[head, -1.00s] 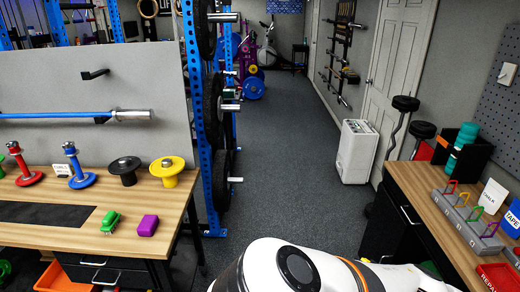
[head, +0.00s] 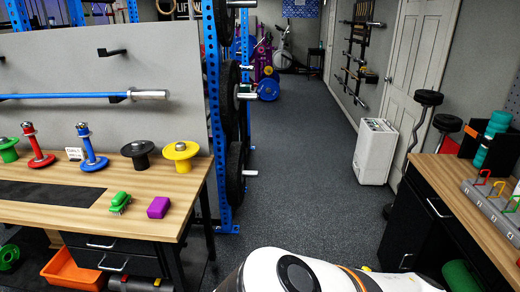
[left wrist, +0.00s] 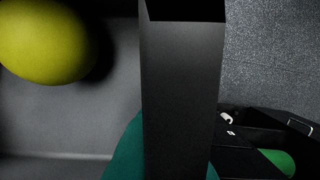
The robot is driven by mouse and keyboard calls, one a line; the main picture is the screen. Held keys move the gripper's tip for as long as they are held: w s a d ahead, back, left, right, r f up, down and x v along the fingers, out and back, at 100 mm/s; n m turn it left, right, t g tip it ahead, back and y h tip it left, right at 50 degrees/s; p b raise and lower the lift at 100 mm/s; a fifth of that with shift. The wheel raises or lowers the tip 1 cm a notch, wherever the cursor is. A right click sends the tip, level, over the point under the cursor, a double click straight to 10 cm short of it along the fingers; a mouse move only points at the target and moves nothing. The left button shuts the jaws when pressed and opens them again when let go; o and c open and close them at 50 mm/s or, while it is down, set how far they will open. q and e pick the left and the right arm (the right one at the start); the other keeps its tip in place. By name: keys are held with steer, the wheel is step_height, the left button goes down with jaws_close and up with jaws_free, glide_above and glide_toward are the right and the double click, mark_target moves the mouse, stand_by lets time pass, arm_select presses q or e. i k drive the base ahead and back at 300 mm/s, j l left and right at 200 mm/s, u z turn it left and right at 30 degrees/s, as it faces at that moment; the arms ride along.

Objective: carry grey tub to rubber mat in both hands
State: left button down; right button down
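The rubber mat is probably the flat black rectangle (head: 50,193) on the left wooden bench. In the left wrist view a grey surface, which looks like the inside of the grey tub (left wrist: 60,125), fills the left side. A yellow rounded thing (left wrist: 42,40) and part of a teal thing (left wrist: 125,150) show there. A dark upright block (left wrist: 180,90), apparently part of my left gripper, stands between the grey inside and the carpet. Its fingertips and grip cannot be made out. The head view shows neither gripper nor the tub; my white arm covers the bottom middle.
The left bench (head: 190,228) also holds a green brush (head: 120,203), a purple block (head: 158,207) and several coloured spools and posts. The aisle carpet (head: 300,200) is clear. A white dehumidifier-like box (head: 374,150) stands by the right wall, beyond the right bench (head: 450,195).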

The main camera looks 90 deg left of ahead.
mark_target(52, 194)
steer(key=u, duration=3.65)
steer(key=i+j+u, duration=0.55)
steer(key=k+j, duration=0.05)
steer(key=j, duration=0.05)
